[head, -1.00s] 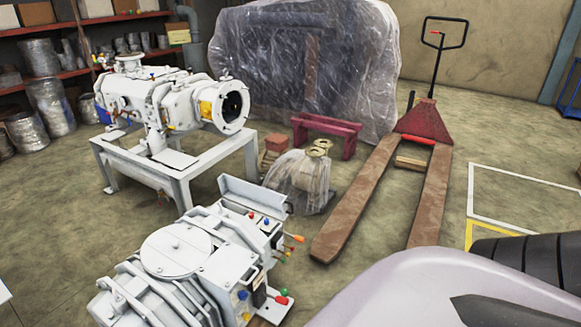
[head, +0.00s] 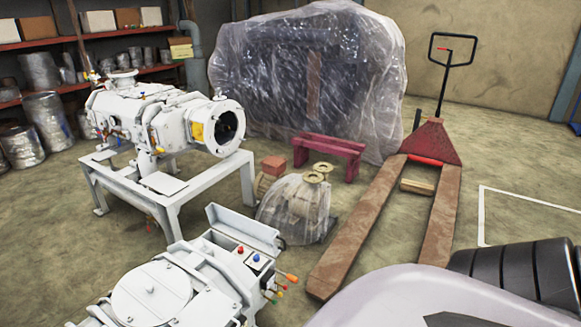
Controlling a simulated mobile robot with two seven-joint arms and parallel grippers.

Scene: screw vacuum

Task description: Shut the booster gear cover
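A white machine (head: 153,292) stands low in the foreground of the head view, with a round lid on top and its lower part cut off by the picture edge. A white box (head: 242,232) on its far side has its lid raised, showing red and blue knobs inside. Another white machine (head: 165,117) with a round open flange rests on a white metal frame (head: 205,182). I cannot tell which part is the booster gear cover. Neither gripper is in view; a part of my own body fills the lower right.
A pallet jack (head: 432,140) with rusty forks stands at the right. A plastic-wrapped bulk (head: 310,75) and a red stand (head: 325,150) are behind. A wrapped part (head: 300,210) sits between machine and forks. Shelves (head: 80,87) line the back left.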

